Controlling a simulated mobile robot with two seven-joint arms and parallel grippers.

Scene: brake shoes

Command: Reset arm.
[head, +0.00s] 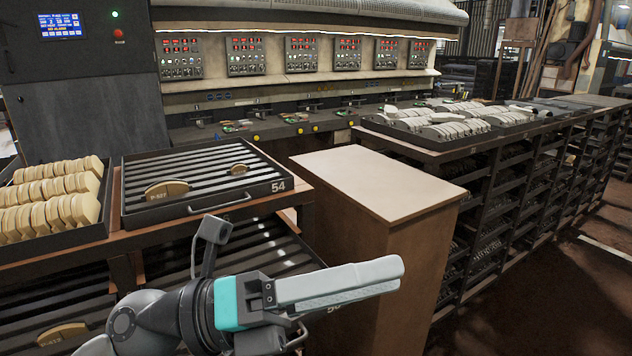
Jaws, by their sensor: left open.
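My left gripper (392,275) comes in from the bottom left and points right. It is seen from the side, in front of the wooden cabinet and the lower rack trays. Nothing shows between its fingers. A tan brake shoe (167,189) marked P-627 stands in the slotted tray 54 (283,186). A smaller tan piece (238,169) sits further back in the same tray. The gripper is apart from both. My right gripper is not in view.
A bin (70,237) with rows of tan brake shoes is at the left. A wooden cabinet (377,181) with a bare top stands in the middle. Racks with trays of grey parts (437,124) run along the right. A machine with control panels (306,54) fills the back.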

